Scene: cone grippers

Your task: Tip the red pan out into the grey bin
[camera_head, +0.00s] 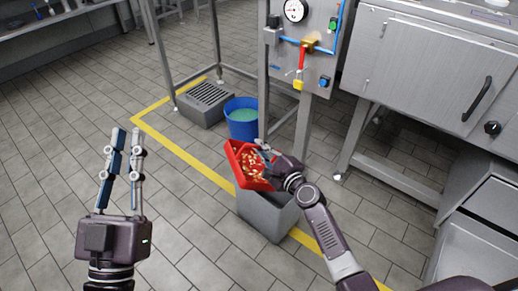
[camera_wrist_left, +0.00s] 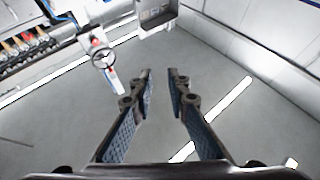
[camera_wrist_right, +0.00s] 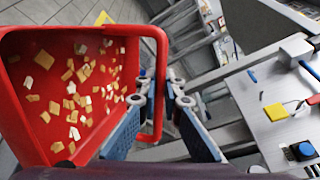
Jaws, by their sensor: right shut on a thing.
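The red pan (camera_head: 236,163) is in the head view, above the grey bin (camera_head: 268,216), and looks tilted. Many pale and yellow scraps lie inside the pan; they also show spread over its floor in the right wrist view, where the pan (camera_wrist_right: 95,42) fills the left side. My right gripper (camera_head: 268,160) is shut on the pan's handle (camera_wrist_right: 161,85), which passes between its fingers in the right wrist view. The pan hides most of the bin's mouth. My left gripper (camera_head: 129,140) is open and empty, fingers up, well left of the bin; its fingers (camera_wrist_left: 160,80) stand apart in the left wrist view.
A blue bucket (camera_head: 242,125) with greenish contents stands behind the bin, beside a grey grated box (camera_head: 205,102). A valve panel (camera_head: 303,45) and a steel cabinet (camera_head: 425,75) stand at the back right. A yellow floor line (camera_head: 185,150) runs past the bin. Floor at left is clear.

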